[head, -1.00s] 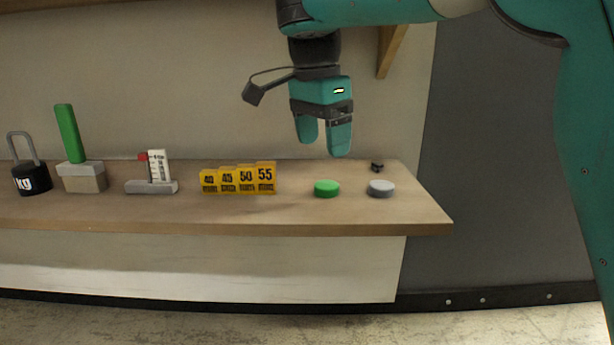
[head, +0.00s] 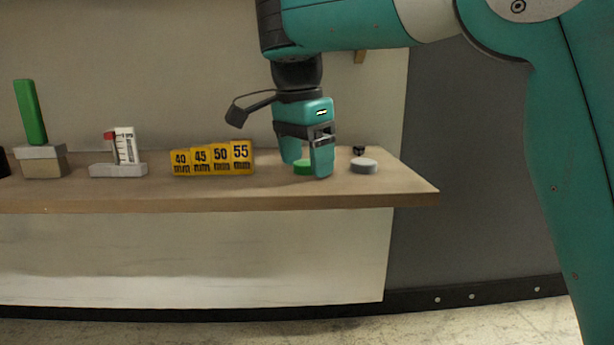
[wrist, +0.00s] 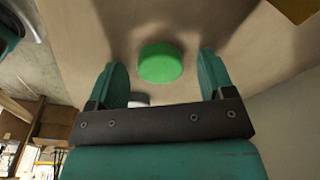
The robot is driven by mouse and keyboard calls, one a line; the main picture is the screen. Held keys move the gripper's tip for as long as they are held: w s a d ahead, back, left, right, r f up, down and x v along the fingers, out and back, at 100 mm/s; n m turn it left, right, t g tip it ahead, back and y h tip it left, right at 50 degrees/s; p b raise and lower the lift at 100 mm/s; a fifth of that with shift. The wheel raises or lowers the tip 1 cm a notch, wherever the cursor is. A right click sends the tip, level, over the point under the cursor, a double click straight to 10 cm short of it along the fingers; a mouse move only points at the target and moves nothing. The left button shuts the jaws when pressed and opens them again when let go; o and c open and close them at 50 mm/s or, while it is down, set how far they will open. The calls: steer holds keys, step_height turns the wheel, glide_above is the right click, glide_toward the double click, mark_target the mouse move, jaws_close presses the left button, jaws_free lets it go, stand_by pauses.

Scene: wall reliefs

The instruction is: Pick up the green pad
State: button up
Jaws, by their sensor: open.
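The green pad (head: 303,167) is a small round disc lying on the wooden shelf (head: 100,195). In the head view my gripper (head: 306,170) is lowered to it, and one finger hides part of the pad. In the wrist view the green pad (wrist: 160,62) shows whole, ahead of and between the two spread fingers of my gripper (wrist: 164,72). The fingers are open, with a visible gap on each side of the pad there.
A grey disc (head: 364,166) lies just right of the gripper, with a small black item (head: 358,150) behind it. Yellow numbered blocks (head: 212,159) stand to the left. Further left are a red-and-white gauge (head: 123,147) and a green upright bar (head: 30,112). The wall is behind.

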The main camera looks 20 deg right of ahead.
steer(key=shift+c, duration=0.3)
steer(key=c, duration=1)
steer(key=shift+r, duration=0.1)
